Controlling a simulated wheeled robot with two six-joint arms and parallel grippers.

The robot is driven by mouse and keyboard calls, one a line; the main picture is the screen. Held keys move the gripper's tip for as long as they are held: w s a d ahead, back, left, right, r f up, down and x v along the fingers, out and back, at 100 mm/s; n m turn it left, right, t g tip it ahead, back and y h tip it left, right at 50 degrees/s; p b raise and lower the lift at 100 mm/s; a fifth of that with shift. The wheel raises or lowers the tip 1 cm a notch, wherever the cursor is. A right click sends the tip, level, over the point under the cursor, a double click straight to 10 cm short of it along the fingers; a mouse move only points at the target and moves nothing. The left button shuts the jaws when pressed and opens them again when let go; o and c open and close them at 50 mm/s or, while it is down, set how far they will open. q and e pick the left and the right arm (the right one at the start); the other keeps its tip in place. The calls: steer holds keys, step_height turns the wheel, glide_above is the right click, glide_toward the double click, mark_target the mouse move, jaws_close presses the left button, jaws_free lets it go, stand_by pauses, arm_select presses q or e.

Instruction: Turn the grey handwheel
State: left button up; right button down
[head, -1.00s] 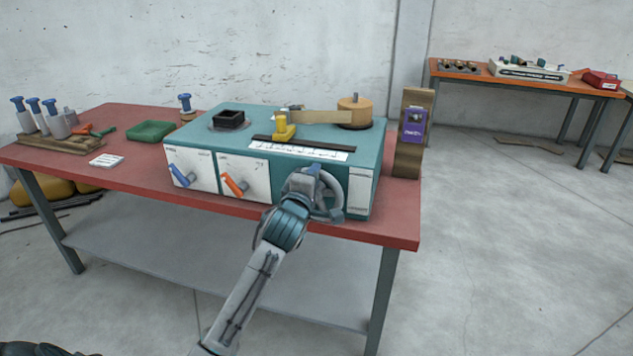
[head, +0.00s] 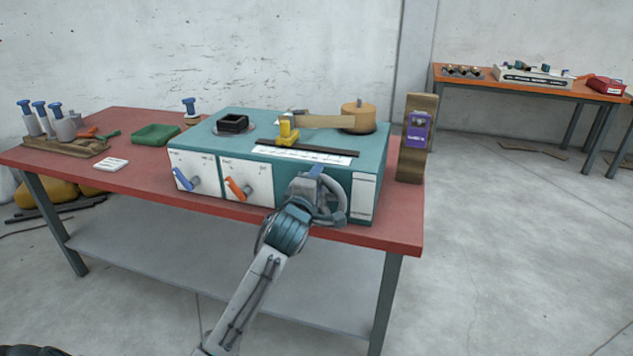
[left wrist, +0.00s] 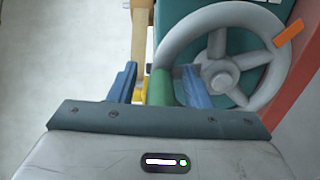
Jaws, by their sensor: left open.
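The grey handwheel (head: 338,205) is on the front right of the teal machine (head: 372,150), partly hidden behind my left gripper (head: 312,186) in the head view. In the left wrist view, the handwheel (left wrist: 169,48) fills the upper right, with spokes, a round hub and an orange mark (left wrist: 289,33) on or beside its rim. A green handle (left wrist: 161,86) stands by its left rim. My left gripper (left wrist: 160,80) is open, its blue fingers on either side of the handle. Contact cannot be told. My right gripper is not in view.
The machine front has a blue lever (head: 184,178) and an orange lever (head: 238,188) left of the handwheel. A wooden block with a purple device (head: 418,130) stands close on the right.

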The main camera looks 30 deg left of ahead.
arm_select(q)
steer(key=shift+s+d+f, duration=0.1)
steer(key=shift+s, duration=0.35)
steer(key=b+v, duration=0.1)
steer(key=v, duration=0.8)
steer(key=shift+s+d, duration=0.15)
steer(key=shift+s, duration=0.2)
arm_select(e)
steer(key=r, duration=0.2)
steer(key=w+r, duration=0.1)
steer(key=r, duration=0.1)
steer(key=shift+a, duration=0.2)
